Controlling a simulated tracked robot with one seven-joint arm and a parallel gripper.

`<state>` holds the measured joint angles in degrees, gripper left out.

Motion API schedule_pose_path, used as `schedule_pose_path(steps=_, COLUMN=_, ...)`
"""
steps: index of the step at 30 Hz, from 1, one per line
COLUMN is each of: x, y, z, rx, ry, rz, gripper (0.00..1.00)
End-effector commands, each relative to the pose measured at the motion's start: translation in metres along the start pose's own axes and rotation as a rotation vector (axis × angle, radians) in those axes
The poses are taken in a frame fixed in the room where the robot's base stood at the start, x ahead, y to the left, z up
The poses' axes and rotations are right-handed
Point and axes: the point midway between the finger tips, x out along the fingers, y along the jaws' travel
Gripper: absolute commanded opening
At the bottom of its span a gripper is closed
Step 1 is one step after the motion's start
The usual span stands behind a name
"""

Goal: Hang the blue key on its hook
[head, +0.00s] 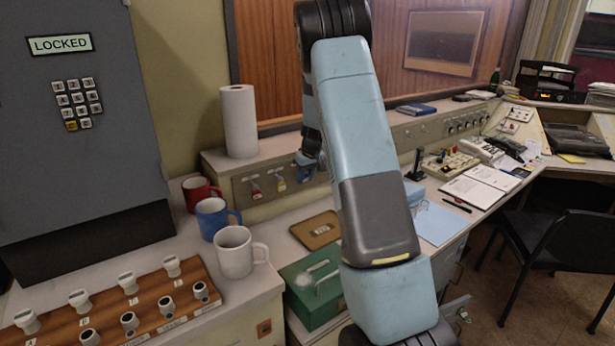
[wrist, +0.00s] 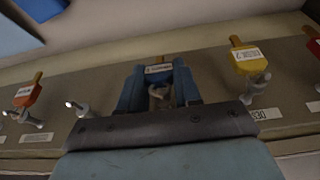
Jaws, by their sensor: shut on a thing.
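The blue key (wrist: 158,69) has a blue tag with a pale label. In the wrist view it is between the two fingers of my gripper (wrist: 158,90), which is shut on it. A metal hook (wrist: 160,97) shows between the fingers, close by the tag. I cannot tell whether the tag's hole is around the hook or only in front of it. In the head view my gripper (head: 309,167) is at the key panel (head: 237,188), right of the yellow key, and the blue key cannot be made out clearly.
A yellow key (wrist: 249,60) and an orange-red key (wrist: 27,96) hang on neighbouring hooks; an empty hook (wrist: 78,108) lies between the orange-red key and my gripper. Mugs (head: 212,217), a paper roll (head: 238,120) and a green box (head: 315,291) stand near the panel.

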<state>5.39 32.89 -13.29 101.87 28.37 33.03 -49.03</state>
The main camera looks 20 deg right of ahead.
Motion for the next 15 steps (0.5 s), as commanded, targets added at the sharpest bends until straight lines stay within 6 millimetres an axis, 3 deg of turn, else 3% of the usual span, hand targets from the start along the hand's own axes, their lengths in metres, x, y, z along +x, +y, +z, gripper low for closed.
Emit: schedule_pose_path(steps=15, x=0.0025, y=0.0, z=-0.0078, rx=-0.001, ry=0.0, rz=0.0, gripper=0.0)
